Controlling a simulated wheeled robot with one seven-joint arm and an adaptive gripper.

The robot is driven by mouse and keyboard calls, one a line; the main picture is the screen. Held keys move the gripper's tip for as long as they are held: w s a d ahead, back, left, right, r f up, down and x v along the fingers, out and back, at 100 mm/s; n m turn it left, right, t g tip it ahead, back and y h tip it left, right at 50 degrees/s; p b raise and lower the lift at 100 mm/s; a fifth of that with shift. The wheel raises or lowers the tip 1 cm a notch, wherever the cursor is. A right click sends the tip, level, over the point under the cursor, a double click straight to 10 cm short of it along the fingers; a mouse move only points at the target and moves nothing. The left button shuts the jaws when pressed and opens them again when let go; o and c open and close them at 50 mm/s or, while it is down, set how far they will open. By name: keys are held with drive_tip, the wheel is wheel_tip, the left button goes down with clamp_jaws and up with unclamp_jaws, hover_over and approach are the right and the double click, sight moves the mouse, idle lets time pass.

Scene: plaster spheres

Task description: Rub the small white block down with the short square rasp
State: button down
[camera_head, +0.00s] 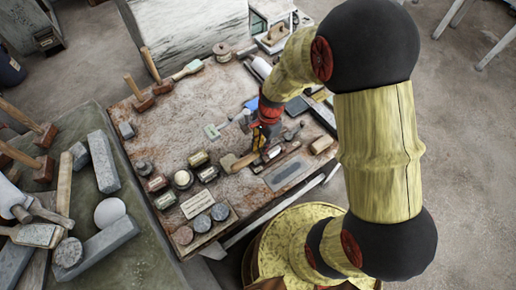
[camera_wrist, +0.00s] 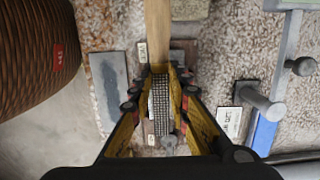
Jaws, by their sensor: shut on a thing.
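My gripper (camera_head: 262,140) is low over the front right of the worktable (camera_head: 180,120). In the wrist view my gripper (camera_wrist: 167,80) is shut on the short square rasp, whose hatched metal body (camera_wrist: 166,108) lies between the fingers. Its wooden handle (camera_wrist: 157,30) runs to the top of that view; in the head view the handle (camera_head: 240,162) points left. A small whitish piece (camera_head: 274,152) lies close beside my gripper, over a brown wooden strip; I cannot tell surely whether it is the white block. Fingers hide part of the rasp, and contact cannot be seen.
A dark grey slab (camera_head: 288,174) lies just in front of my gripper. Mallets (camera_head: 137,92) lie farther back. A blue-handled tool (camera_wrist: 266,132) lies right in the wrist view. The table's middle is fairly clear.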

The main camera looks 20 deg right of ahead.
drive_tip(key=shift+w+a+f, duration=0.1)
drive_tip(key=shift+w+a, duration=0.15)
drive_tip(key=shift+w, duration=0.35)
drive_tip(key=shift+w+a+f, duration=0.1)
drive_tip(key=shift+w+a, duration=0.1)
drive_tip(key=shift+w, duration=0.4)
drive_tip(key=shift+f+b, duration=0.35)
drive_tip(key=shift+f, duration=0.25)
drive_tip(key=shift+d, duration=0.1)
